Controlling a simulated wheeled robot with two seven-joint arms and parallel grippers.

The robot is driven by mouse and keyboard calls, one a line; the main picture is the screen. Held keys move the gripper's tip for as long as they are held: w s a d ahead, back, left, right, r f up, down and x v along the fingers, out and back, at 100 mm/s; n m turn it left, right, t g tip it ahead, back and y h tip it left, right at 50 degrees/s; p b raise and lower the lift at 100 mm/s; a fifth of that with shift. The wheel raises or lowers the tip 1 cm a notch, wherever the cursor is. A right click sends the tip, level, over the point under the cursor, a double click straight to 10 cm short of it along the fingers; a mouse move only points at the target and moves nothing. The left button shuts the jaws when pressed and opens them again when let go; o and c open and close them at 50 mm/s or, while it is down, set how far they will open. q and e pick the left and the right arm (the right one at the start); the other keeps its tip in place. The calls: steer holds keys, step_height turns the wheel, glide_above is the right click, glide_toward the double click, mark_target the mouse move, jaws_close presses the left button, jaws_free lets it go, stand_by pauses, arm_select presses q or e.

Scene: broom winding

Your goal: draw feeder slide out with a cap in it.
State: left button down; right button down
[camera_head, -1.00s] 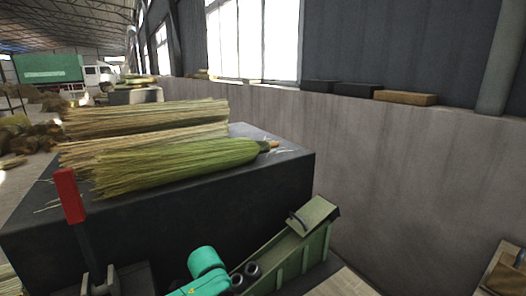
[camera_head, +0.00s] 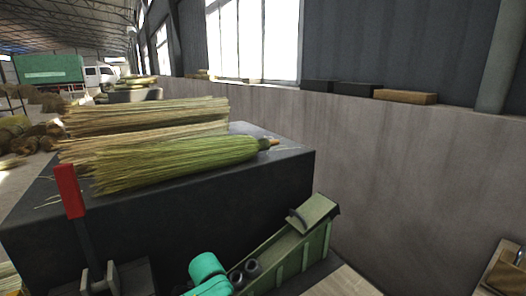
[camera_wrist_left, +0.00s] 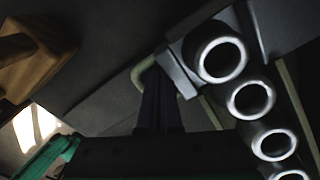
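A green feeder (camera_head: 290,255) with a sloping lidded top stands low in the middle of the head view. Dark round caps (camera_head: 253,268) sit at its near side. In the left wrist view several caps (camera_wrist_left: 222,60) with bright rims line up in a slanting row at the right. A pale green bent handle (camera_wrist_left: 146,74) shows left of them. My left gripper (camera_wrist_left: 160,80) has its dark fingers close together at this handle, left of the caps. Whether the handle lies between them is unclear. The slide itself cannot be made out. My right gripper is out of view.
A dark block (camera_head: 250,180) behind the feeder carries a green broom head (camera_head: 175,163) and straw bundles (camera_head: 145,117). A red-handled lever (camera_head: 70,190) stands at left. A wooden box (camera_head: 505,270) is at lower right. A low grey wall (camera_head: 410,180) runs behind.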

arm_select(q)
steer(key=shift+s+f, duration=0.2)
steer(key=shift+f, duration=0.05)
